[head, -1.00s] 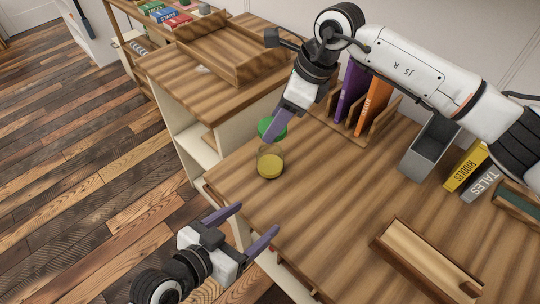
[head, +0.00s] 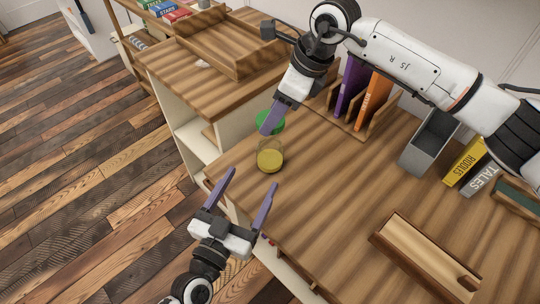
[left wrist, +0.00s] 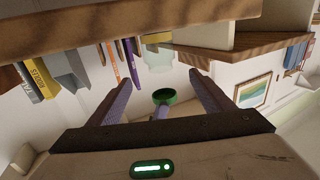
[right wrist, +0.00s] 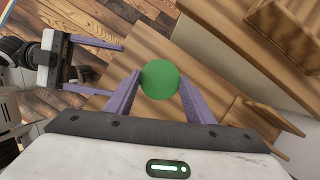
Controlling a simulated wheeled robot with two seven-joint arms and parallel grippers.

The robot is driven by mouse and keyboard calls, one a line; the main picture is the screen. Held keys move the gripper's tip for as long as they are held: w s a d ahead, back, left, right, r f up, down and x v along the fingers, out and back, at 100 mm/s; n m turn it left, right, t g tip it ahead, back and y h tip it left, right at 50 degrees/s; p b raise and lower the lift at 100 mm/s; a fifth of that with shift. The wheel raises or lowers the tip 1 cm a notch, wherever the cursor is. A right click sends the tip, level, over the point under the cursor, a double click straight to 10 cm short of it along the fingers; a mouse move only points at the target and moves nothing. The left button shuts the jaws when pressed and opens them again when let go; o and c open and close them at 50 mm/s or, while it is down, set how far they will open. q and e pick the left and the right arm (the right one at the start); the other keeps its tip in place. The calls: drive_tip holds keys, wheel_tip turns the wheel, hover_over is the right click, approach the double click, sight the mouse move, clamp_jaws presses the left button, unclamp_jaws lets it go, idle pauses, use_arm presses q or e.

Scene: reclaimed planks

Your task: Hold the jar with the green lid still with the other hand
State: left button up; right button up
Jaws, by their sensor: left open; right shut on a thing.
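The glass jar (head: 270,159) with yellow contents stands upright near the table's left edge; its glass also shows in the left wrist view (left wrist: 158,60). The green lid (head: 277,124) is apart from the jar, held above it. My right gripper (head: 266,130) is shut on the lid, which also shows in the right wrist view (right wrist: 160,80) and covers the jar there. My left gripper (head: 252,180) is open and empty, just short of the jar on its near side, fingers pointing towards it.
A purple and an orange book (head: 373,103) stand in a rack behind the jar. A grey bin (head: 428,145), yellow book (head: 465,163) and wooden tray (head: 425,255) are to the right. The table's middle is clear.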

sight(266, 155)
use_arm(q)
drive_tip(key=x, duration=1.2)
drive_tip(key=c, duration=1.6)
use_arm(e)
drive_tip(key=shift+f, duration=2.45)
